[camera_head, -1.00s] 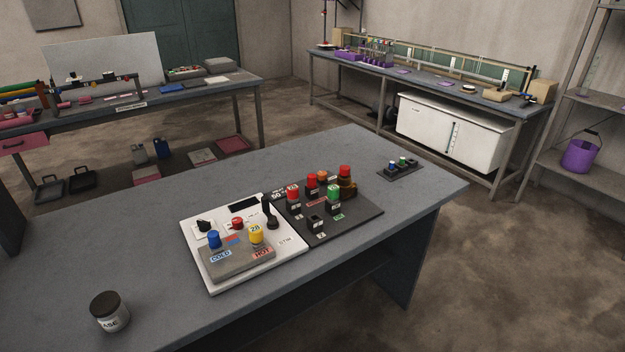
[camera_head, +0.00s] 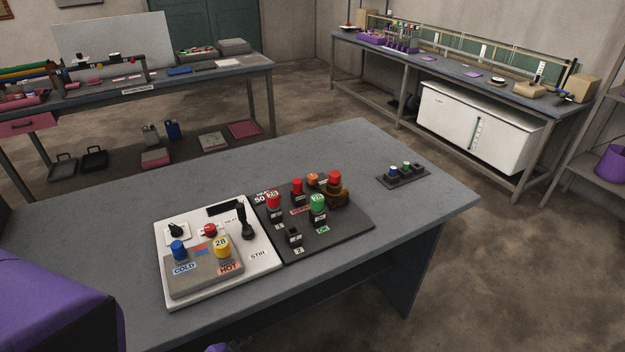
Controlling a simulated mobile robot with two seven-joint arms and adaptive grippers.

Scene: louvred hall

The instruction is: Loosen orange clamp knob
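A small orange knob-like top (camera_head: 313,180) shows at the back of the dark board (camera_head: 350,221) on the near table. It stands between a red-topped post (camera_head: 297,187) and a brown piece with a red top (camera_head: 335,187). It is small, and I cannot tell whether it is the clamp knob or whether it is tight. A large purple shape at the lower left appears to be part of my arm. A purple sliver shows at the bottom edge. No gripper fingers can be made out in the head view.
A white panel (camera_head: 211,291) with blue and yellow knobs and a black lever adjoins the dark board. A small dark strip (camera_head: 403,177) lies to the right. The grey table (camera_head: 130,188) is otherwise largely clear. Equipment benches stand behind.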

